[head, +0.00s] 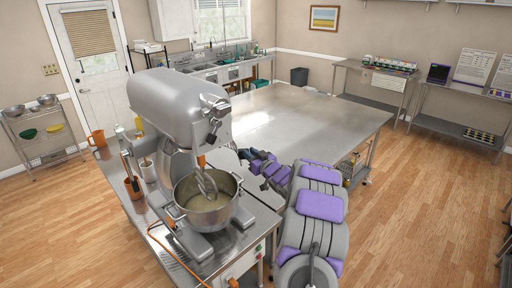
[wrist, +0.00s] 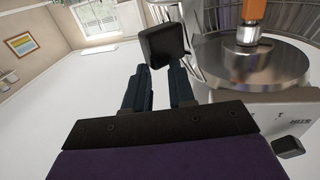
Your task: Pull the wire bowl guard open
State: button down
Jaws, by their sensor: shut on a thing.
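In the wrist view, the wire guard (wrist: 287,20) shows as curved upright wires around a round metal plate (wrist: 250,66). A black, rounded pad-like handle (wrist: 165,45) is at the tips of my gripper (wrist: 163,75), beside the wires. My gripper (head: 246,155) is shut on this handle, to the right of the mixer head. How the handle joins the guard is hard to see. The guard is hard to make out in the head view.
A large steel table (head: 300,118) lies behind and right of the mixer, with a clear top. An orange mug (head: 97,138) and small containers stand left of the mixer. An orange cord (head: 175,255) runs along the front table. Wood floor is open at right.

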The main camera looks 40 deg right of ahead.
jog(key=shift+w+a+f+n+y+p, duration=0.15)
jog(key=shift+w+n+y+p, duration=1)
jog(key=shift+p, duration=1.15)
jog(key=shift+w+y, duration=0.15)
jog(key=shift+y, duration=0.2)
jog(key=c, duration=1.4)
grip_release()
jog(key=o, duration=0.3)
jog(key=shift+w+a, duration=0.15)
jog(key=shift+a, duration=0.3)
jog(key=shift+d, duration=0.45)
jog(key=shift+c, duration=0.3)
jog(key=s+b, duration=0.2)
jog(key=s, duration=1.6)
jog(key=shift+d, duration=0.25)
